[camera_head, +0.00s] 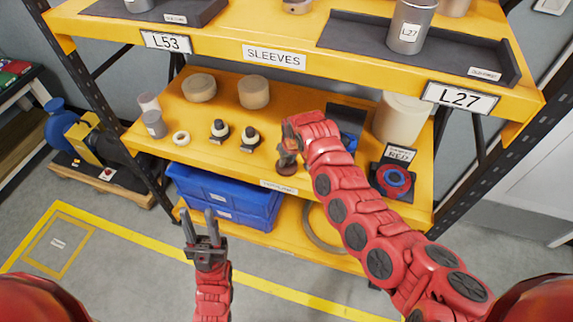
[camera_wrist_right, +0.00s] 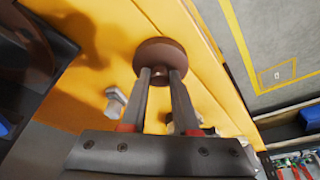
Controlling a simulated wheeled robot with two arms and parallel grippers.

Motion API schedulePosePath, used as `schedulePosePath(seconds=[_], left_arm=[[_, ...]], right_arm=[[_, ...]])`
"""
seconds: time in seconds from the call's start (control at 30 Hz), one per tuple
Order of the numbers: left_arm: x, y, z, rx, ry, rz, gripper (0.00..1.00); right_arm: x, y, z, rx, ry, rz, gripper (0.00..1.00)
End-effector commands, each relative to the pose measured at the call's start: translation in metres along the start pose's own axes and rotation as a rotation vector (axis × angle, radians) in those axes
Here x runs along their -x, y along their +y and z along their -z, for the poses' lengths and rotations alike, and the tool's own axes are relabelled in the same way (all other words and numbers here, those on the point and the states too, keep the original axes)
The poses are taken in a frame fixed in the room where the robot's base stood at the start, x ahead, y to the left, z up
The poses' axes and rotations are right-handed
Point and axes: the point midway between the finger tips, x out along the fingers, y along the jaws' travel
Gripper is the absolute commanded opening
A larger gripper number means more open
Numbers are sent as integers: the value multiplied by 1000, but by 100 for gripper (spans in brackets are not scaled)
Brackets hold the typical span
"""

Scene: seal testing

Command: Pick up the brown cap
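The brown cap (camera_wrist_right: 165,50) is a round disc at the fingertips of my right gripper (camera_wrist_right: 160,76) in the right wrist view. In the head view the cap (camera_head: 287,168) is small and dark, near the front edge of the middle shelf, below my right gripper (camera_head: 288,150). The fingers stand a little apart at the cap's middle. Whether they press on it is hidden, and whether the cap rests on the shelf is unclear. My left gripper (camera_head: 200,228) is open and empty, in front of the shelf and over the floor.
Two dark caps with pale knobs (camera_head: 219,131) (camera_head: 250,139) stand left of the brown cap. A red and blue part (camera_head: 394,181) stands at right. The upper shelf (camera_head: 225,42) hangs above. A blue bin (camera_head: 220,190) is below.

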Motion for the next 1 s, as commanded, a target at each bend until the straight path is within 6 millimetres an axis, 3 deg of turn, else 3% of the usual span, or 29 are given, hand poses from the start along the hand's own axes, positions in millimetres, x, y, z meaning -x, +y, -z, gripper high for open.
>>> schedulePosePath(seconds=[0.03, 0.1, 0.57, 0.87, 1.0], left_arm=[[0, 0, 0, 0, 0, 0, 39], [0, 0, 0, 0, 0, 0, 39], [2, 0, 0, 0, 0, 0, 39], [20, 1, -3, 0, 0, 0, 39], [18, 1, -3, 0, 0, 0, 39]], right_arm=[[0, 0, 0, 0, 0, 0, 12], [0, 0, 0, 0, 0, 0, 0], [2, 0, 1, 0, 0, -1, 0], [32, 0, 12, -2, 8, -1, 0], [38, -2, -5, 3, 4, 5, 0]])
